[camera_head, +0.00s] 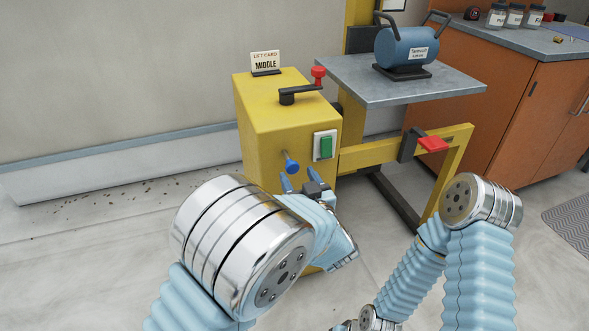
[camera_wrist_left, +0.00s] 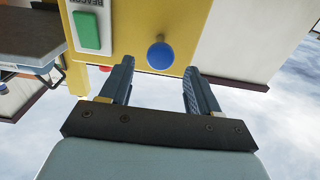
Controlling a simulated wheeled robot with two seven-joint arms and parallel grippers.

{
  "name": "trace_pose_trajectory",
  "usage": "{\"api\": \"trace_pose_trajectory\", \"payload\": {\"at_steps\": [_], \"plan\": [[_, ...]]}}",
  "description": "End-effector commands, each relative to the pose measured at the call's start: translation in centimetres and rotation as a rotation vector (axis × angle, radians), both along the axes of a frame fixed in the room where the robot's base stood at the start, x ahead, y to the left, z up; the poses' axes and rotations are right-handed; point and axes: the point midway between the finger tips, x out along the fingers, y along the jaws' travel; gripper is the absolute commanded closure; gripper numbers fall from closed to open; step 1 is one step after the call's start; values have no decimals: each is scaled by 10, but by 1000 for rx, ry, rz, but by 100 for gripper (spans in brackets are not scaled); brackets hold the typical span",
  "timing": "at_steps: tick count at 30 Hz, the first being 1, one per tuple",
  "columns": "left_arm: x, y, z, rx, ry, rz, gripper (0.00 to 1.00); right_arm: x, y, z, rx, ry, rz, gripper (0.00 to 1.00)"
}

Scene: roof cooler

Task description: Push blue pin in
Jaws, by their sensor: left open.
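The blue pin (camera_head: 291,164) sticks out from the front face of the yellow lift box (camera_head: 262,125), left of and below a green button (camera_head: 326,147). In the left wrist view the pin's round blue knob (camera_wrist_left: 160,56) lies just beyond and between the fingertips. My left gripper (camera_head: 302,186) is open and empty, close in front of the pin and slightly below it. It also shows in the left wrist view (camera_wrist_left: 154,72), with a gap between its fingers and the knob. My right arm shows at the lower right, but its gripper cannot be seen.
A grey platform (camera_head: 400,90) carries a blue tank (camera_head: 406,48). A red pedal-like tab (camera_head: 433,144) sits on the yellow frame. Floor at left is open.

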Motion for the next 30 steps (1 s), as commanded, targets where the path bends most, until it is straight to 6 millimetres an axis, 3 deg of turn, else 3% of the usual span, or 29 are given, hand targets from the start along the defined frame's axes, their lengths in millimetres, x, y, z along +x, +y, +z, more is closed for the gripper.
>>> {"api": "trace_pose_trajectory", "payload": {"at_steps": [6, 17, 27, 30], "plan": [[28, 9, 0, 0, 0, 1, 38, 0, 0, 3, 0, 0, 1, 100], [33, 11, -1, 1, 1, -2, 38, 0, 0, 3, 0, 1, 1, 100], [33, 11, 0, 1, 1, -1, 89, 0, 0, 3, 0, 1, 1, 100], [33, 11, 0, 1, 1, -1, 100, 0, 0, 3, 0, 1, 1, 100]]}}
